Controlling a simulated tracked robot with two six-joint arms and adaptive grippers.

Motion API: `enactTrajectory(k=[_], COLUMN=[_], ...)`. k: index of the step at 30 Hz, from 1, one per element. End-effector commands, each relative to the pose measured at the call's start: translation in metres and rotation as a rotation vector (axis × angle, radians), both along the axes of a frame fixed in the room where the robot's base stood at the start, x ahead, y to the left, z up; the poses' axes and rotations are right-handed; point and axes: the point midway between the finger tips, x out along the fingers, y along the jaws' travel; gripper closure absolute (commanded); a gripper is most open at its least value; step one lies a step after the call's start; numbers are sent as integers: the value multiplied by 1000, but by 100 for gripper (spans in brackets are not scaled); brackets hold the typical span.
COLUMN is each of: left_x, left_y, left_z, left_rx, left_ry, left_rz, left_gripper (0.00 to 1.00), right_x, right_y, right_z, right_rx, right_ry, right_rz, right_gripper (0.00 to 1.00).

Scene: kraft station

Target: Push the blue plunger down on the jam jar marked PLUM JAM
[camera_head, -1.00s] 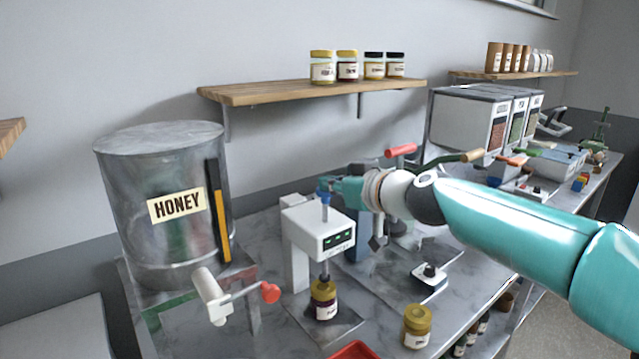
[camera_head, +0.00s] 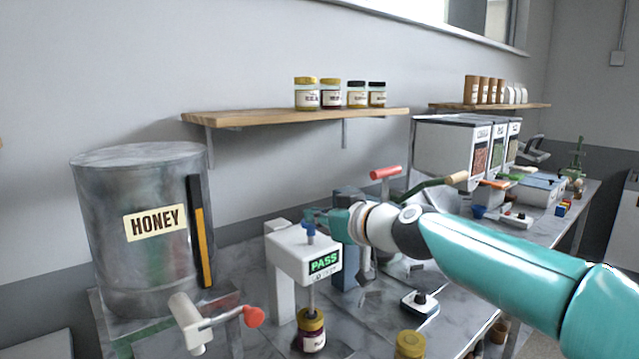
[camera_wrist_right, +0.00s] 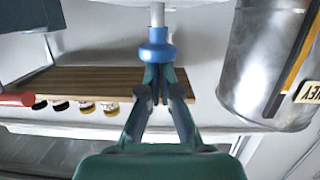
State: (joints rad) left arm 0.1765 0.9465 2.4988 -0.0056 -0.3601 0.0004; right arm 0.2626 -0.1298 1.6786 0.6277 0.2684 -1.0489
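A white press-like tester (camera_head: 302,250) stands on the bench, its green display reading PASS. Its blue plunger (camera_head: 309,232) sticks up from the top; in the right wrist view the plunger's blue collar (camera_wrist_right: 156,50) lies just beyond my fingertips. A dark jam jar (camera_head: 311,331) with a yellow lid stands under the tester's rod; its label is too small to read. My right gripper (camera_head: 316,214) is at the plunger's top. In the right wrist view its fingers (camera_wrist_right: 158,76) are together with nothing visible between them. Whether they touch the plunger is unclear. My left gripper is out of view.
A large metal HONEY drum (camera_head: 140,225) with a crank tap stands at left. A yellow-lidded jar (camera_head: 410,345) is at the front. A small switch box (camera_head: 419,304) sits right of the tester. A wall shelf (camera_head: 290,117) holds several jars. Dispensers (camera_head: 465,148) stand farther right.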

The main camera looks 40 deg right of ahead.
Motion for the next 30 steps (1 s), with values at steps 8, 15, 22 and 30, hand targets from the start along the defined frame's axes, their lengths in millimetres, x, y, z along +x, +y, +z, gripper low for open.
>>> enactTrajectory(k=[8, 15, 22, 30], left_x=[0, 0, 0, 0], left_y=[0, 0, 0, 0], left_z=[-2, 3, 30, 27], left_rx=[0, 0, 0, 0], left_ry=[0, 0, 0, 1], left_rz=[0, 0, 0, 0], left_gripper=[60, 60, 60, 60], right_x=[2, 2, 1, -44], right_y=[4, 4, 5, 5], right_z=[-26, -18, 21, 48], right_rx=[5, 3, -1, -6], right_ry=[52, 48, 26, 1], right_rz=[18, 16, 8, -4], right_gripper=[100, 100, 100, 100])
